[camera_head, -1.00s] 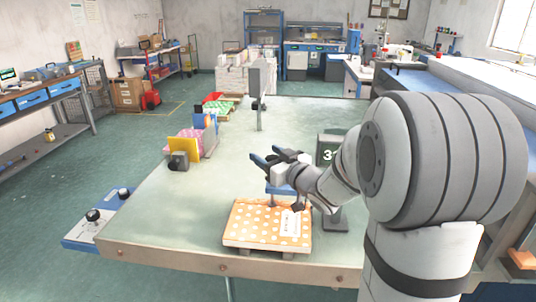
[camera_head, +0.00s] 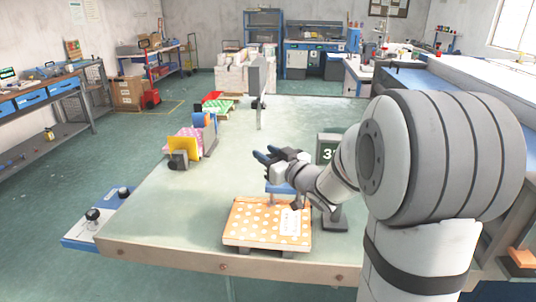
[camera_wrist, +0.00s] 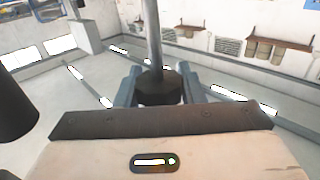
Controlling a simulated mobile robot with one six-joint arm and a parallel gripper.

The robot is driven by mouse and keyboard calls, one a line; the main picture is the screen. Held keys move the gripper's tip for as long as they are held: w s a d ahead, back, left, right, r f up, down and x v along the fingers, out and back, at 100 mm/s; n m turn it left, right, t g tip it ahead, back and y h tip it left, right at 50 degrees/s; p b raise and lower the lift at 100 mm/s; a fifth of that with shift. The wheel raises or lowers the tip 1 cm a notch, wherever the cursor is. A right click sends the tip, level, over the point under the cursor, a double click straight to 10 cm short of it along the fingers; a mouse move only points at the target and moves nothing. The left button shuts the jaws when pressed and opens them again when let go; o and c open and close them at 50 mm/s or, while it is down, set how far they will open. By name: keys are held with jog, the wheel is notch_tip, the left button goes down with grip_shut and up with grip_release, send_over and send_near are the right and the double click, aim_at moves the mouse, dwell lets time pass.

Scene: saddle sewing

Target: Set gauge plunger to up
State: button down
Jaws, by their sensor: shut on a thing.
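The gauge is a dark upright panel (camera_head: 327,147) with a white number, partly hidden by my arm; its base (camera_head: 336,221) shows below. A blue arm of the gauge (camera_head: 279,189) reaches left under my gripper, with a thin rod below it over an orange dotted stack (camera_head: 255,222). My gripper (camera_head: 265,155) is above the blue arm. In the wrist view my gripper's two blue-grey fingers (camera_wrist: 160,88) are shut on the dark plunger knob (camera_wrist: 158,93), with a metal rod (camera_wrist: 153,35) running from it. Whether the rod's lower end touches the stack is unclear.
Left on the table stand a yellow block (camera_head: 184,148) and a pink dotted stack (camera_head: 190,133). A tall grey post (camera_head: 256,80) stands behind. The table's (camera_head: 200,215) middle left is clear. A blue-edged control box (camera_head: 88,228) sits off the table's left edge.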

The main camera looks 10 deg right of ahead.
jog(key=shift+r+p, duration=0.55)
jog(key=shift+r, duration=0.7)
jog(key=c, duration=0.9)
grip_release()
jog(key=shift+f, duration=0.15)
jog(key=shift+c, duration=0.2)
jog(key=b+v, duration=0.1)
jog(key=v, duration=0.7)
jog(key=shift+w, duration=0.1)
